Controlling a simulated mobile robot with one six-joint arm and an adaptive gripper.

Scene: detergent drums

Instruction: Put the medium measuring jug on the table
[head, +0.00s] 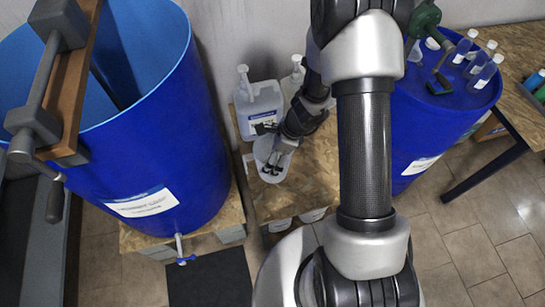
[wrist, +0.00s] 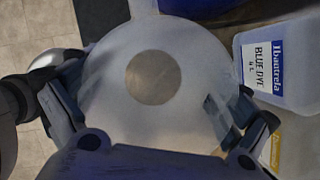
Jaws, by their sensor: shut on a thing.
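A translucent whitish measuring jug (head: 262,150) is held upright in my gripper (head: 275,167), over or on a chipboard surface (head: 315,165) between two blue drums. I cannot tell if its base touches the board. In the wrist view I look down into the round jug (wrist: 190,50), with a grey-brown disc at its bottom. The fingers of my gripper (wrist: 150,108) are shut on it, one at the left of its wall and one at the right. Its size marks do not show. A chipboard-topped table (head: 525,100) with dark legs stands at the far right.
A white canister (head: 258,105) stands right behind the jug; its label reads "Blue Dye" in the wrist view (wrist: 285,75). A large open blue drum (head: 160,130) is at left. A closed blue drum (head: 425,120) with several clear bottles on its lid is at right.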

